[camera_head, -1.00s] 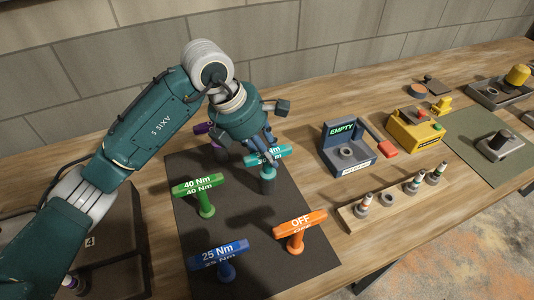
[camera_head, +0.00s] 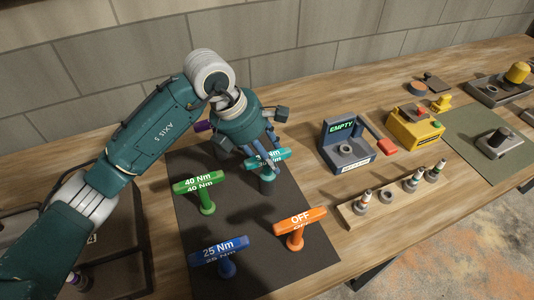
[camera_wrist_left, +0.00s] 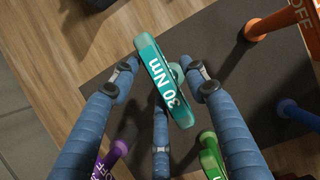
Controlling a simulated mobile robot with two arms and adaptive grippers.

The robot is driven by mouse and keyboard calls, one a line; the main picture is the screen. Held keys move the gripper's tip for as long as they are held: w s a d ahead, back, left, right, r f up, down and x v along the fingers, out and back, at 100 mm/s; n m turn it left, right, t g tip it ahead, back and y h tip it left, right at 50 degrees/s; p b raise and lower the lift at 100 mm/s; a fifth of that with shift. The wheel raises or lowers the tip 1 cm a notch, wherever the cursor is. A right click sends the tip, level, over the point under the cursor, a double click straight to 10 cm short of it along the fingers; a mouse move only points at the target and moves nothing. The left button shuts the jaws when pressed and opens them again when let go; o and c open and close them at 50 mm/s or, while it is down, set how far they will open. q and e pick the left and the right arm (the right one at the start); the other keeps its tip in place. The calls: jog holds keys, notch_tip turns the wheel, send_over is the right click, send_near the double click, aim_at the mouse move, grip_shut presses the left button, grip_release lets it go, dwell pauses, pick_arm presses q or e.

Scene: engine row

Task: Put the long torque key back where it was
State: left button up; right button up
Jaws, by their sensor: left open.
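Several T-handled torque keys stand upright on a dark mat (camera_head: 215,282): teal 30 Nm (camera_head: 267,180), green 40 Nm (camera_head: 207,202), blue 25 Nm (camera_head: 226,262) and orange OFF (camera_head: 298,232). A purple key (camera_head: 203,127) is mostly hidden behind my left arm; it also shows in the left wrist view (camera_wrist_left: 118,148). I cannot tell which one is the long key. My left gripper (camera_head: 266,150) is open at the teal key. In the left wrist view the teal handle (camera_wrist_left: 163,80) lies between the spread fingers, with gaps visible on both sides. My right gripper is out of view.
Right of the mat stand a blue-grey station reading EMPTY (camera_head: 345,152), a wooden rack with several small fittings (camera_head: 392,203) and a yellow box (camera_head: 414,130). A dark tray (camera_head: 120,255) is at left. The wall (camera_head: 300,45) closes the back.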

pick_arm(q)
jog(key=shift+a+r+b, duration=0.2)
jog(key=shift+r+b, duration=0.1)
jog(key=shift+r, duration=0.15)
jog(key=b+v, duration=0.3)
jog(key=v, duration=0.6)
jog(key=shift+s+a+r, duration=0.1)
jog(key=shift+r, duration=0.2)
jog(key=shift+s+a+r, duration=0.15)
jog(key=shift+a+r, duration=0.1)
jog(key=shift+r, duration=0.45)
jog(key=shift+f, duration=0.1)
